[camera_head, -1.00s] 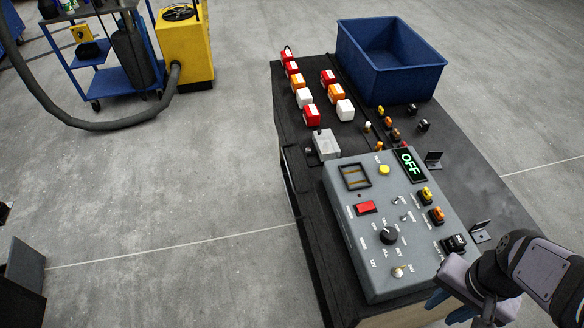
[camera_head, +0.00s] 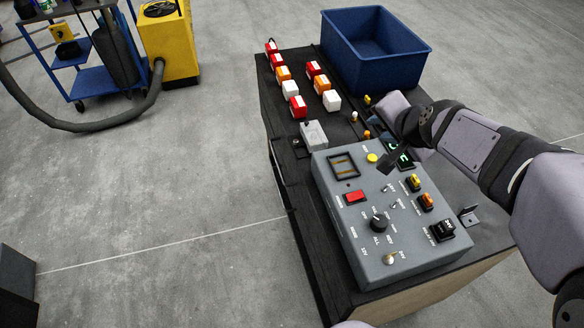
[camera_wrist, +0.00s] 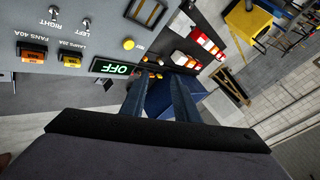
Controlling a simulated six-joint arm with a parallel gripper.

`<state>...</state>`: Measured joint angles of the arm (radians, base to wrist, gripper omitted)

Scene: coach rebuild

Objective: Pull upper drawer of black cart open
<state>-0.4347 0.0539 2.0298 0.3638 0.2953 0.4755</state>
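No drawer front or handle that I can identify shows in either view. A dark box-like unit (camera_head: 18,283) is cut off at the lower left edge of the head view; I cannot tell whether it is the black cart. My gripper shows in the wrist view (camera_wrist: 159,92) with its two blue fingers apart and nothing held between them. In the head view my wrist hangs over the bench beside the control panel, and the fingers are mostly hidden.
The black-topped bench (camera_head: 290,165) carries a grey control panel (camera_head: 335,225) with a lit OFF display (camera_wrist: 115,67), red, orange and white blocks, and a blue bin (camera_head: 340,45). A yellow machine (camera_head: 170,50) and blue trolley (camera_head: 95,80) stand behind.

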